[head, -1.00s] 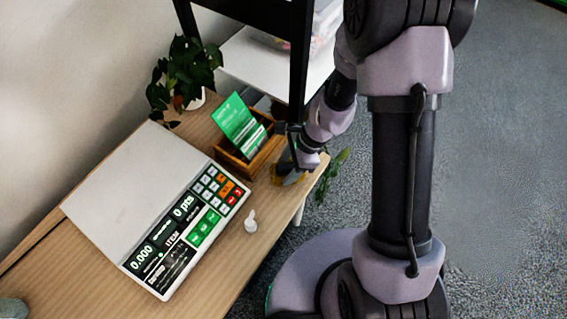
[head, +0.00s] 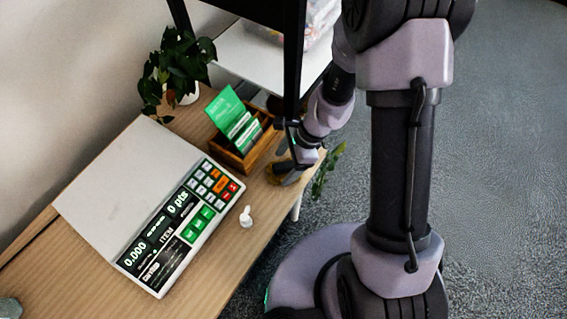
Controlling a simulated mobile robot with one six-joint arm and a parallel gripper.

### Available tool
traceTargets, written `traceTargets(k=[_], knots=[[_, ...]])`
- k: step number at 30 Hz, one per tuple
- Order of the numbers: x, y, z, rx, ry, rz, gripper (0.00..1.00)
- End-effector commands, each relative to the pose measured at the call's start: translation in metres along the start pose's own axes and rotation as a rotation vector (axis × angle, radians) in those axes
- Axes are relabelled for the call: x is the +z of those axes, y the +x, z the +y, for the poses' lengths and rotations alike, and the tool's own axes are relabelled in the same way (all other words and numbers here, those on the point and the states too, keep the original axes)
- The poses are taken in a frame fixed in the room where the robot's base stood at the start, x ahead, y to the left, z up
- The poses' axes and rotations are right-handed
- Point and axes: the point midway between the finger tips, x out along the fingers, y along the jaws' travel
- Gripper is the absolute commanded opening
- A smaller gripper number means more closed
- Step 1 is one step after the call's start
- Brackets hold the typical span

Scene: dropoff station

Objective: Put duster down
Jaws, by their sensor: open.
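My gripper (head: 288,166) is open, low over the far right corner of the wooden table, beside the card box. A small yellow-brown and grey thing (head: 275,175) shows at its fingertips, on or just above the tabletop; it may be the duster, but it is partly hidden and too small to be sure. I cannot tell whether the fingers touch it. A green leafy thing (head: 328,168) shows past the table's right edge, just right of the gripper; I cannot tell what it belongs to.
The wooden table (head: 215,285) holds a white scale (head: 120,190) with a keypad, a small white item (head: 246,217), a wooden box (head: 236,158) with green cards, and a potted plant (head: 180,65). A black-framed shelf (head: 292,70) rises close behind the gripper. Grey floor lies right.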

Motion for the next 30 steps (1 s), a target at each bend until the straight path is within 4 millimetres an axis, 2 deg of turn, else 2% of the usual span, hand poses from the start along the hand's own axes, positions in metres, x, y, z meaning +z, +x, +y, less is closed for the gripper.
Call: traceTargets(k=[1, 6, 9, 14, 15, 17, 19, 21, 24, 27, 30], knots=[[0.003, -0.022, -0.001, -0.004, 0.002, 0.001, 0.74], [0.003, -0.072, -0.001, -0.003, 0.002, 0.0, 0.74], [0.003, -0.092, 0.0, -0.002, 0.002, 0.001, 0.74], [0.003, -0.11, -0.001, -0.005, -0.011, 0.002, 0.74], [0.006, -0.119, -0.002, -0.017, -0.037, 0.006, 0.74], [0.016, -0.144, -0.004, -0.051, -0.119, 0.022, 0.74], [0.035, -0.188, -0.001, -0.109, -0.275, 0.059, 0.74], [0.057, -0.236, 0.013, -0.171, -0.469, 0.12, 0.74], [0.081, -0.294, 0.047, -0.246, -0.736, 0.241, 0.74], [0.093, -0.332, 0.083, -0.297, -0.948, 0.373, 0.74], [0.096, -0.35, 0.108, -0.32, -1.077, 0.474, 0.74]])
